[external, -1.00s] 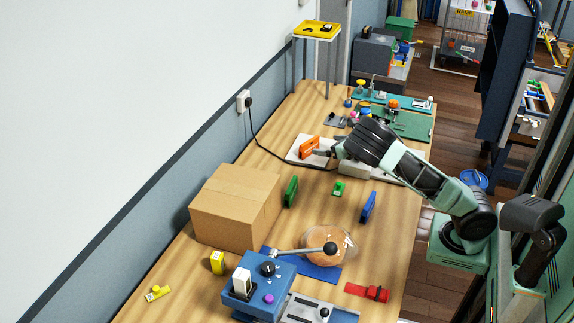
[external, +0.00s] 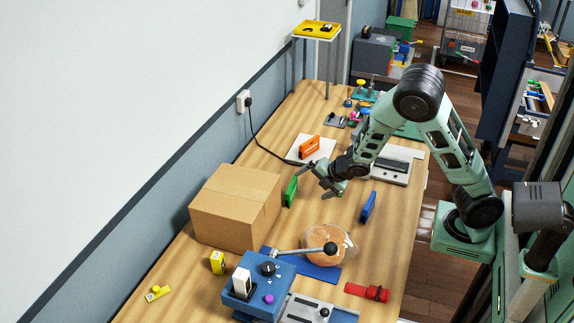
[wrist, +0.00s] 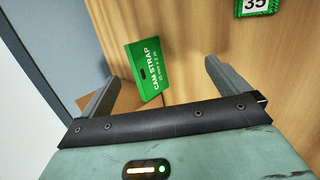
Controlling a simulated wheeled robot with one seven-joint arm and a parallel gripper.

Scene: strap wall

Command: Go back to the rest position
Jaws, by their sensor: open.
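My gripper (external: 322,179) is open and empty above the wooden table, in the external view. In the wrist view its two grey fingers (wrist: 160,92) stand wide apart. A green cam strap pack (external: 290,191) stands upright on the table just left of the gripper. In the wrist view the cam strap pack (wrist: 153,65) shows beyond and between the fingers, apart from them. My arm bends up and over from its mount at the right.
A cardboard box (external: 233,207) stands left of the gripper. An orange pack (external: 309,146) is on a white plate behind it. A blue pack (external: 368,207) stands to the right. A blue lever machine (external: 262,287) and a red strap (external: 368,291) are nearer the camera.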

